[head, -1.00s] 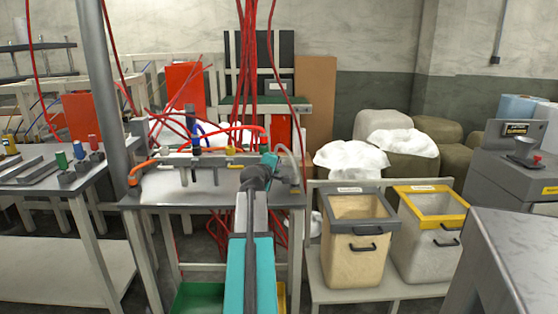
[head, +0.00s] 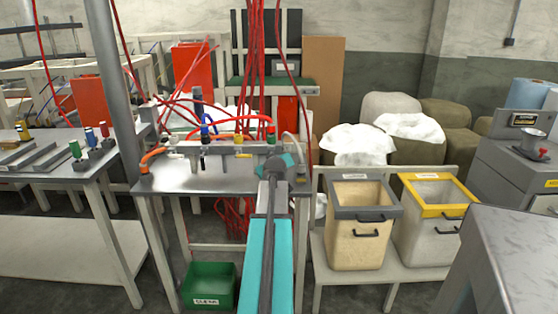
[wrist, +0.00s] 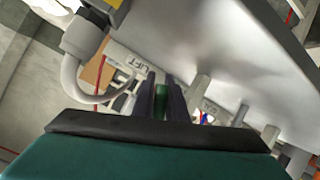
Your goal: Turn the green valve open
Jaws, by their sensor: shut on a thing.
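The green valve shows in the wrist view as a small green handle (wrist: 160,98) between my two fingers. My gripper (wrist: 161,102) is shut on it, with a dark finger on each side. In the head view my gripper (head: 280,168) is at the right end of the valve manifold, on the metal bench (head: 205,181). A green collar (head: 271,134) with a red hose rises just behind it. My wrist hides the green handle there, and its turn angle cannot be told.
A yellow lever (head: 241,154) and a white lever (head: 172,154) sit along the manifold to the left. A grey hose (wrist: 72,85) curves close beside my gripper. A green bin (head: 209,287) is under the bench. Two open bins stand at right, one grey-rimmed (head: 364,214), one yellow-rimmed (head: 437,211).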

